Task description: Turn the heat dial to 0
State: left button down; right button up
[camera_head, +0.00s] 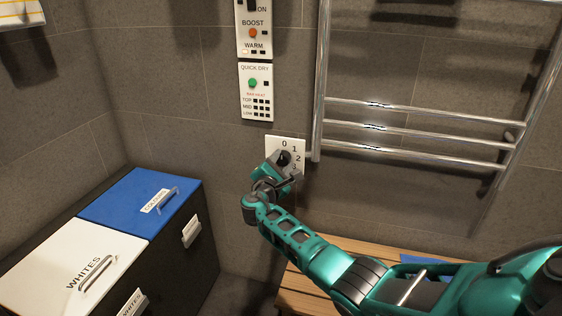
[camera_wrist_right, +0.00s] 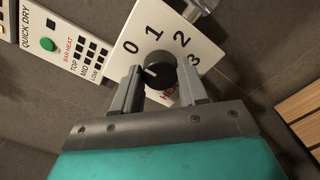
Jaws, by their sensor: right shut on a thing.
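The heat dial (camera_head: 284,157) is a black round knob on a white wall plate (camera_head: 273,143) marked 0, 1, 2 and 3. My right gripper (camera_head: 283,168) is at the dial from below and hides part of the plate. In the right wrist view, the fingers (camera_wrist_right: 161,68) are shut on the heat dial (camera_wrist_right: 159,66), one on each side. A short light mark shows on the knob's left part, near the left finger, on the side of the 0; its exact direction is hard to tell. Red lettering below the knob is partly hidden by the fingers. My left gripper is not in view.
A control panel (camera_head: 256,92) with a green button and labels is above the plate. A chrome towel rail (camera_head: 415,130) stands close to its right. Blue and white lidded hampers (camera_head: 125,205) stand at lower left. A wooden slatted bench (camera_head: 300,290) is below my right arm.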

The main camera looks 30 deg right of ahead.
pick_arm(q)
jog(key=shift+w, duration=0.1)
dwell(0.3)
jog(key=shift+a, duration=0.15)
pick_arm(e)
jog(key=o, duration=1.1)
jog(key=shift+c, duration=0.2)
pick_arm(q)
jog(key=p, duration=0.1)
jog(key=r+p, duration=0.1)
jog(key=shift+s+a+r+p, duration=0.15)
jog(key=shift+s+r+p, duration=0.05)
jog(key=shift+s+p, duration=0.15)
pick_arm(e)
jog(key=v, duration=1.2)
jog(key=shift+s+a, duration=0.3)
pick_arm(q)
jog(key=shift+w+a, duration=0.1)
